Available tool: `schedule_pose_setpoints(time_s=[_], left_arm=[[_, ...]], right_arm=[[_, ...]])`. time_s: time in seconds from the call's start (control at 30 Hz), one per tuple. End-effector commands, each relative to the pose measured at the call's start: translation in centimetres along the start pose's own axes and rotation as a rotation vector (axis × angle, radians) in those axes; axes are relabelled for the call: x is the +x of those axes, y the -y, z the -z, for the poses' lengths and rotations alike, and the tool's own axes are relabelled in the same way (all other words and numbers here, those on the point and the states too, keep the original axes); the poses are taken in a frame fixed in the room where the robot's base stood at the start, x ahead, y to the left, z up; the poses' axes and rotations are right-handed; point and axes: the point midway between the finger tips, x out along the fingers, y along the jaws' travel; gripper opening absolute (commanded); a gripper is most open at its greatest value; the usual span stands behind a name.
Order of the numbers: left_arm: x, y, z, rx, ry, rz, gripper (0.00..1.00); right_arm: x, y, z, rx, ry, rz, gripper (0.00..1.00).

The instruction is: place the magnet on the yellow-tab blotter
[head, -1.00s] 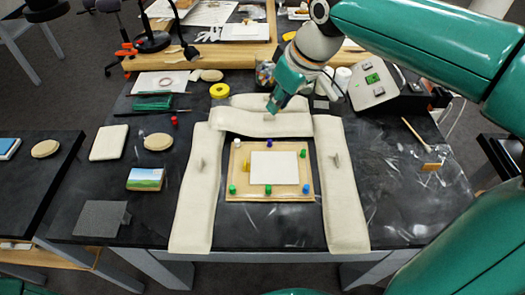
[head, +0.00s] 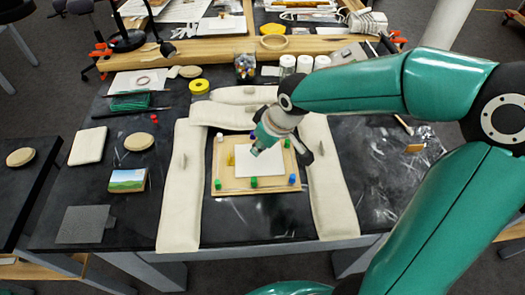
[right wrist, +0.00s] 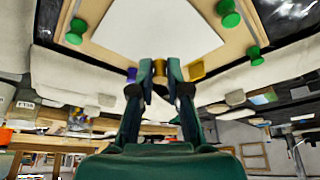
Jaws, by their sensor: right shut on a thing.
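The white blotter (head: 258,165) lies on a wooden board (head: 235,190) in the middle of the table. A small yellow tab (head: 231,159) shows at its left edge, and in the right wrist view (right wrist: 196,70) too. My right gripper (head: 257,150) is over the far part of the blotter, pointing down. In the right wrist view the fingers (right wrist: 159,75) are shut on a small brass-coloured cylinder (right wrist: 159,68), which appears to be the magnet. The white sheet (right wrist: 150,28) is close beyond it; I cannot tell whether they touch. In the head view the gripper hides the magnet. My left gripper is not in view.
Several coloured pegs, such as a green one (head: 253,182) and a blue one (head: 292,179), stand around the board's edge. Long cream cushions flank it at left (head: 182,195) and right (head: 330,190), with others behind. A picture card (head: 127,180) lies left.

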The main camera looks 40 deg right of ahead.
Motion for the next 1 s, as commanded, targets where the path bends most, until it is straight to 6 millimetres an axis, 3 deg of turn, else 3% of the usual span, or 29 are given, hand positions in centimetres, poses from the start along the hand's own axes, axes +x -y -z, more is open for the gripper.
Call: schedule_pose_setpoints(time_s=[0.2,0.57,0.6,0.7,1.0], left_arm=[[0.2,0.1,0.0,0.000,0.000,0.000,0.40],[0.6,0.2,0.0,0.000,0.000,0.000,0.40],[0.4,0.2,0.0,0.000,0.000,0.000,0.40],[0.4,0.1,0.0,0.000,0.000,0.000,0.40],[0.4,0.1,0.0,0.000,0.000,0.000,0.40]], right_arm=[[2.5,0.0,-1.1,-0.001,0.003,0.000,0.04],[2.8,0.0,-1.2,0.000,0.000,0.000,0.04],[2.6,0.0,-1.1,0.000,0.000,0.000,0.22],[2.6,0.0,-1.1,0.000,0.000,0.000,0.39],[2.6,0.0,-1.1,0.000,0.001,0.000,0.40]])
